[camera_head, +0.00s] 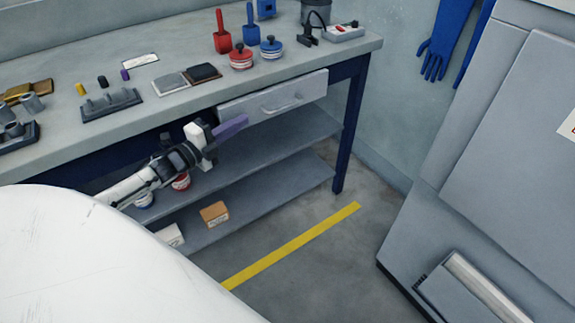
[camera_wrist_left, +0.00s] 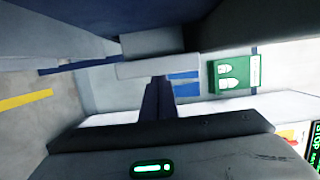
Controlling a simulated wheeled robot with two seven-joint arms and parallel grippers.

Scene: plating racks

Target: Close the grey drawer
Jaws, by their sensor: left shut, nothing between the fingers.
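The grey drawer (camera_head: 245,107) sits under the top of the workbench, at its right end in the head view. Its front carries a bar handle (camera_head: 283,105). The front lies close below the bench edge; I cannot tell how far it stands out. My left gripper (camera_head: 240,121) has purple fingers, shut and empty, just below the left part of the drawer front. I cannot tell whether they touch it. In the left wrist view the dark fingers (camera_wrist_left: 158,98) point toward a pale grey block, which I cannot identify for sure. My right gripper is not in view.
The workbench top (camera_head: 115,57) holds stamps, jars and small racks. A lower shelf (camera_head: 270,190) carries boxes, including an orange one (camera_head: 214,213). A grey cabinet (camera_head: 480,150) stands at right. The floor with a yellow stripe (camera_head: 290,246) is clear between them.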

